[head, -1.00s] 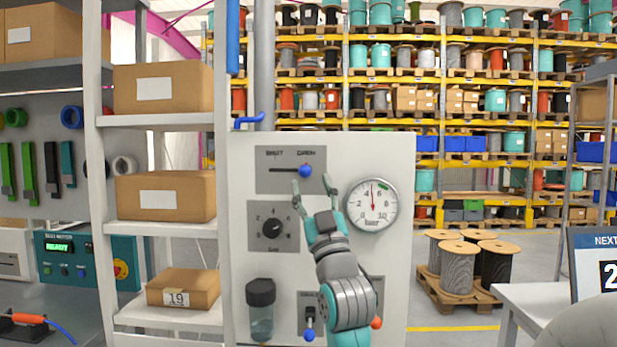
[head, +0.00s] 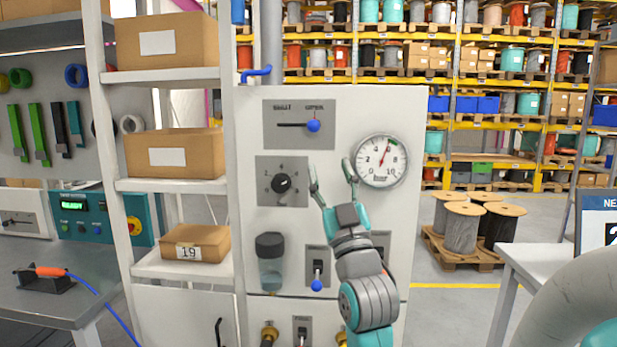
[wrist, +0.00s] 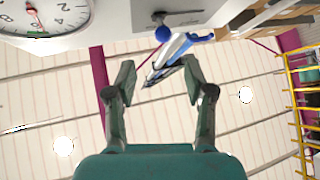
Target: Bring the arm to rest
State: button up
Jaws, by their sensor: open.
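My gripper (head: 331,170) is open and empty in front of the white panel (head: 400,255), its two fingers pointing up. Its fingertips are below the slider's blue knob (head: 314,126), with a visible gap, and left of the round gauge (head: 380,161). The knob sits at the right end of its slot, under the label that seems to read OPEN. In the wrist view my gripper (wrist: 158,72) has its fingers spread with nothing held; the blue knob (wrist: 162,34) and part of the gauge (wrist: 45,14) show beyond.
A rotary dial (head: 281,183), a clear jar with dark cap (head: 270,262) and a lower blue-tipped lever (head: 316,286) are on the panel. A shelf with cardboard boxes (head: 195,243) stands left. A white table (head: 540,262) and pallet of reels (head: 463,228) are right.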

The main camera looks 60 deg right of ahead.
jog(key=w+a+f+n+y, duration=0.1)
jog(key=w+a+f+y, duration=0.25)
jog(key=f, duration=0.55)
jog(key=w+a+f+y, duration=0.25)
jog(key=a+f, duration=0.25)
jog(key=f, duration=0.5)
jog(key=s+a+f+n+y, duration=0.1)
jog(key=a+f+y, duration=0.1)
jog(key=a+f, duration=0.5)
jog(key=s+a+f+y, duration=0.1)
jog(key=a+f+y, duration=0.25)
jog(key=f, duration=0.55)
jog(key=s+a+f+n+g+y, duration=0.15)
jog(key=s+a+f+y, duration=0.25)
jog(key=s+a+f, duration=0.65)
jog(key=s+a+f+n+g+y, duration=0.1)
jog(key=s+a+f+y, duration=0.1)
jog(key=s, duration=0.5)
jog(key=s+a+f+n+g+y, duration=0.1)
jog(key=s+a+f, duration=0.2)
jog(key=s+a, duration=0.2)
jog(key=shift+s+y, duration=0.35)
jog(key=shift+s, duration=0.6)
jog(key=shift+n, duration=0.25)
